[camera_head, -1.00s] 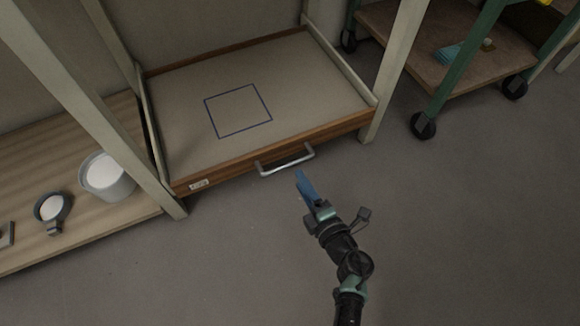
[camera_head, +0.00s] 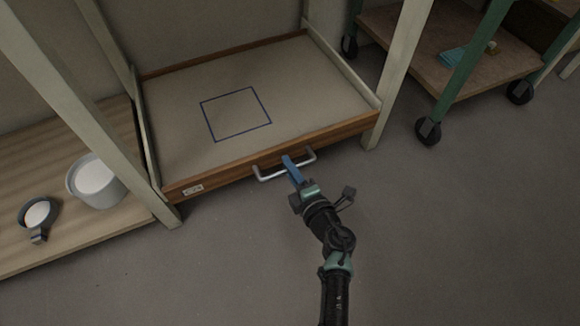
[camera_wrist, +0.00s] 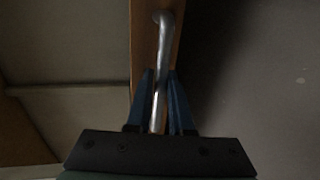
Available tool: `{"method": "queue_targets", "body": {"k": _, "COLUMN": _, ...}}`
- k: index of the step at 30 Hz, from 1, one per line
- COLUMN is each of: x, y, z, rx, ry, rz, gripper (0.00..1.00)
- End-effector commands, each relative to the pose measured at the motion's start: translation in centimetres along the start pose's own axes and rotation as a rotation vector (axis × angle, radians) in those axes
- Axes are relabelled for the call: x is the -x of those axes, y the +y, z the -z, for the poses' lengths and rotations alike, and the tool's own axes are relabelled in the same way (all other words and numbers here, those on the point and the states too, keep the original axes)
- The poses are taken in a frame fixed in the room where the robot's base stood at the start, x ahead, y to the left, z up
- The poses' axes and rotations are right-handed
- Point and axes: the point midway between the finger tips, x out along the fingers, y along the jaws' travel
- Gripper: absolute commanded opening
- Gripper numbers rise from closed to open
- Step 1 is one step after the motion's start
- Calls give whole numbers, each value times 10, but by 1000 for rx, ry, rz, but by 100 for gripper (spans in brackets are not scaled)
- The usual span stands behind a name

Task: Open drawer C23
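The wooden drawer front (camera_head: 230,174) carries a metal bar handle (camera_head: 270,176) at its middle and a small label (camera_head: 193,190) at its left end. The label is too small to read, so I cannot tell if it is C23. My gripper (camera_head: 288,163) is at the handle, its blue fingers over the bar. In the wrist view, the handle (camera_wrist: 162,50) runs between the two fingers of my gripper (camera_wrist: 160,75), one close on each side. I cannot tell if they touch it.
Above the front is a flat beige surface (camera_head: 300,85) with a blue square outline. Pale posts (camera_head: 398,75) stand at its sides. A low wooden shelf (camera_head: 75,215) at left holds a white-filled grey pot (camera_head: 97,180). A wheeled green-framed cart (camera_head: 455,80) stands at right. The floor in front is clear.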

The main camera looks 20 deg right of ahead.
Motion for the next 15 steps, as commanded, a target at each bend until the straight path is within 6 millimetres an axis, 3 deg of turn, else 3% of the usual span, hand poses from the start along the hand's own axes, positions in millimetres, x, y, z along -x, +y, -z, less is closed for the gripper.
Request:
{"method": "queue_targets", "body": {"k": 3, "x": 0, "y": 0, "z": 0, "rx": 0, "ry": 0, "rz": 0, "gripper": 0}}
{"method": "queue_targets", "body": {"k": 15, "x": 0, "y": 0, "z": 0, "rx": 0, "ry": 0, "rz": 0, "gripper": 0}}
